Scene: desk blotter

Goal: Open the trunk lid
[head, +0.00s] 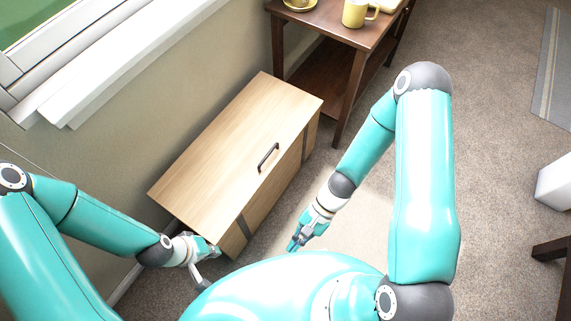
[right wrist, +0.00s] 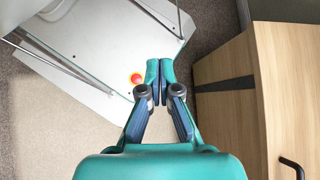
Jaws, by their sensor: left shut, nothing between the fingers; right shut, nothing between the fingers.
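The trunk (head: 230,240) is a light wooden chest with dark straps, standing against the wall left of centre in the head view. Its lid (head: 220,150) lies flat and closed on top. A dark bar handle (head: 268,157) sits on the lid near its right edge. Part of the lid (right wrist: 285,70) and the handle (right wrist: 292,168) show at the right of the right wrist view. My left gripper (head: 214,253) is shut and empty by the trunk's near end. My right gripper (head: 293,246) is shut and empty, right of the trunk and apart from it; its fingers (right wrist: 160,72) meet in the right wrist view.
A dark wooden side table (head: 335,30) with a yellow mug (head: 354,13) stands just beyond the trunk's far end. A white window sill (head: 110,65) projects from the wall at the left. Carpeted floor (head: 500,110) is open to the right.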

